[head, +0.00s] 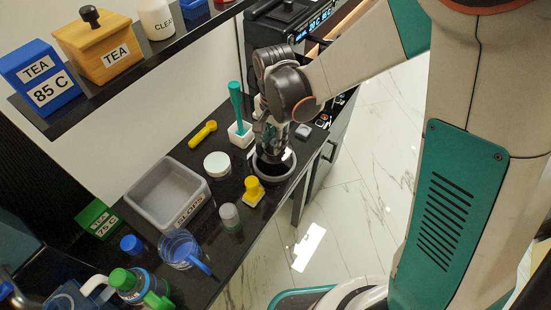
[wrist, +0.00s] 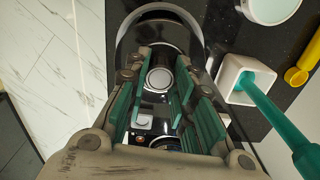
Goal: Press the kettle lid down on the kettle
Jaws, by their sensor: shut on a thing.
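My gripper (head: 270,138) points down over a dark round vessel with a pale rim (head: 273,177), which appears to be the kettle, near the counter's front edge. In the wrist view, my gripper (wrist: 158,62) has its green-padded fingers on both sides of a round silver knob (wrist: 159,78), which seems to belong to the kettle lid. The fingers are shut on it. The kettle's curved rim (wrist: 160,8) shows beyond the fingertips. The fingers hide most of the lid, and I cannot tell whether it is seated or tilted.
A white square holder (head: 240,134) with a teal-handled tool (head: 236,100) stands close to my gripper. A white round dish (head: 217,164), a yellow stamp-like object (head: 253,191) and a grey bin (head: 168,196) are left. A shelf (head: 150,62) hangs above; floor lies right.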

